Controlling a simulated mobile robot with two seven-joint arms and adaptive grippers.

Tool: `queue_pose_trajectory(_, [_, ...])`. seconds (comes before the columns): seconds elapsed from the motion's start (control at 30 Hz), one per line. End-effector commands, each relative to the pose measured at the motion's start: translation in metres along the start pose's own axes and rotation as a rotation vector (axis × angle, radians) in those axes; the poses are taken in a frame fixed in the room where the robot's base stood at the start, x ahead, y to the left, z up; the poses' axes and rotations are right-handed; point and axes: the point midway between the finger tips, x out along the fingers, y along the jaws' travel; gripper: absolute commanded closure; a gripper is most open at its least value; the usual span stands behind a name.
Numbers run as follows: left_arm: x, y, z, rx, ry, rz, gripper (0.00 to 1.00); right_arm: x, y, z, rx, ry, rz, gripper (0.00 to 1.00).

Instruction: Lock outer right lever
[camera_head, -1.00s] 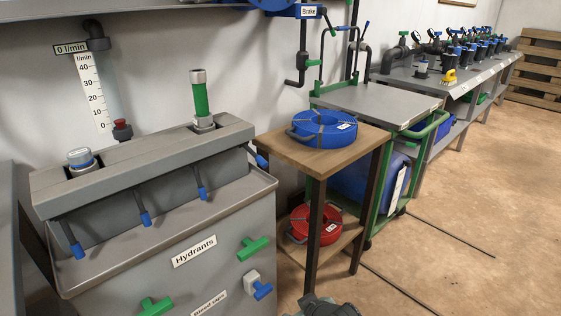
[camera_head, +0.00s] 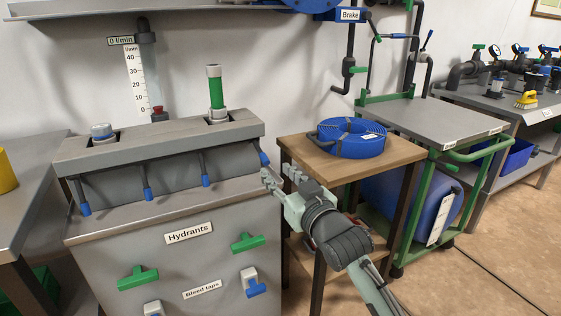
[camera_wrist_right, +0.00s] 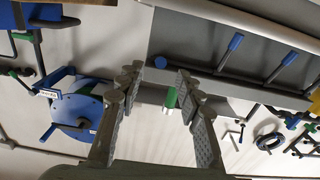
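The outer right lever (camera_head: 264,158), a grey rod with a blue tip, is at the right end of the hydrant bench's grey beam (camera_head: 170,172). My right gripper (camera_head: 279,176) is just right of and below its tip, fingers pointing at it. In the right wrist view the gripper (camera_wrist_right: 160,78) is open, with a blue tip (camera_wrist_right: 160,62) showing between the fingertips. No contact can be made out. The other blue-tipped levers hang down along the beam: left (camera_head: 83,208), middle (camera_head: 147,192) and inner right (camera_head: 205,180). My left gripper is not in view.
A wooden side table (camera_head: 400,152) with a blue hose coil (camera_head: 350,148) stands close behind my right gripper. A green-framed cart (camera_head: 450,125) is farther right. Green and blue tap handles (camera_head: 248,243) stick out of the bench front. Floor at the lower right is open.

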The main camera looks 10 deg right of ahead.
Motion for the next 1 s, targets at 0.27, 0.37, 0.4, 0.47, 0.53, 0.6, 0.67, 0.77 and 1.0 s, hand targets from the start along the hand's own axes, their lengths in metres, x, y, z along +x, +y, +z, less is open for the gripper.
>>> queue_pose_trajectory(0.27, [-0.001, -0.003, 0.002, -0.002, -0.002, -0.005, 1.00, 0.024, -0.003, -0.007, 0.000, 0.018, -0.007, 0.64])
queue_pose_trajectory(0.37, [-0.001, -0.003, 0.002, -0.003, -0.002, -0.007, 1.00, 0.041, -0.003, -0.007, 0.000, 0.017, -0.006, 0.64])
queue_pose_trajectory(0.4, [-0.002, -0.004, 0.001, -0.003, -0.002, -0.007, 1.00, 0.047, -0.003, -0.008, -0.001, 0.018, -0.006, 0.64])
queue_pose_trajectory(0.47, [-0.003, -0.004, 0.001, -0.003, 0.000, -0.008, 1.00, 0.057, -0.003, -0.008, 0.000, 0.018, -0.006, 0.64])
queue_pose_trajectory(0.53, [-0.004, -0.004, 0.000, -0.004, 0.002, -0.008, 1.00, 0.066, -0.003, -0.007, 0.000, 0.016, -0.006, 0.64])
queue_pose_trajectory(0.6, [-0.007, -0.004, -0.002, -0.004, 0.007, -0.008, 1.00, 0.072, -0.003, -0.007, -0.001, 0.017, -0.006, 0.64])
queue_pose_trajectory(0.67, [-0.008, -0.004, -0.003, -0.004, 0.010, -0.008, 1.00, 0.076, -0.002, -0.007, -0.001, 0.016, -0.005, 0.64])
queue_pose_trajectory(0.77, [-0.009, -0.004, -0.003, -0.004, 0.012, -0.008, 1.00, 0.079, -0.003, -0.008, -0.001, 0.017, -0.006, 0.64])
queue_pose_trajectory(1.0, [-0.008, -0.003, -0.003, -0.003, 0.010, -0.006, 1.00, 0.080, -0.003, -0.007, -0.001, 0.016, -0.006, 0.66])
